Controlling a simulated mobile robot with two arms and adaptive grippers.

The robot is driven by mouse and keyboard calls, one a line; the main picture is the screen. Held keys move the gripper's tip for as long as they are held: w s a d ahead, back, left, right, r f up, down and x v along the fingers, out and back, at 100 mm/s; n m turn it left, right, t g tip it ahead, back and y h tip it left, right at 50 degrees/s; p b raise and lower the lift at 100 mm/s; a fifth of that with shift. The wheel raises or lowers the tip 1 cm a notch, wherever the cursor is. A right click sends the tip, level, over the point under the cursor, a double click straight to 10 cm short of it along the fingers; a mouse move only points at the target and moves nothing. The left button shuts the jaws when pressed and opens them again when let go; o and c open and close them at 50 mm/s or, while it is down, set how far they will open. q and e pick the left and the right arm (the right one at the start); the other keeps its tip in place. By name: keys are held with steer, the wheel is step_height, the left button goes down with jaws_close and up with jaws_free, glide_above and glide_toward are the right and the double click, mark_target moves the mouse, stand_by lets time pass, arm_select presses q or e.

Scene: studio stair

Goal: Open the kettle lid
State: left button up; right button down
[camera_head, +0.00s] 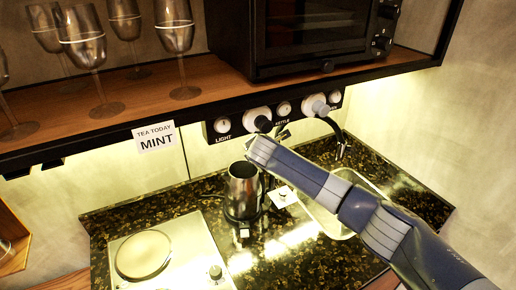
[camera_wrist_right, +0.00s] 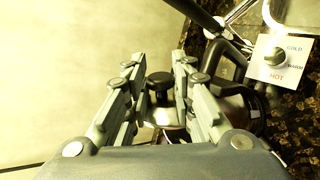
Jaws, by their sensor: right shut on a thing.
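The kettle (camera_head: 243,195) is a silver jug with a black handle, standing upright on the dark stone counter in the head view. Its top looks dark and open there. In the right wrist view my right gripper (camera_wrist_right: 160,75) has its two fingers on either side of a black knob (camera_wrist_right: 158,84), shut on it. The silver kettle lid (camera_wrist_right: 164,113) shows below the knob. The kettle's black handle and shiny body (camera_wrist_right: 236,105) are to the right of the fingers. In the head view my right arm reaches in from the lower right, its end above and right of the kettle. My left gripper is not in view.
A shelf with glasses (camera_head: 85,40) and a black oven (camera_head: 310,35) overhangs the counter. A knob panel (camera_head: 222,127) runs under it. A hotplate (camera_head: 190,250) lies left of the kettle, a sink (camera_head: 325,215) to its right. A dial plate (camera_wrist_right: 279,59) shows near the kettle.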

stand_by(0.8)
steer(key=c, duration=1.3)
jaws_free()
steer(key=shift+f, duration=0.1)
steer(key=shift+c, duration=0.2)
steer(key=v, duration=0.7)
steer(key=shift+s, duration=0.2)
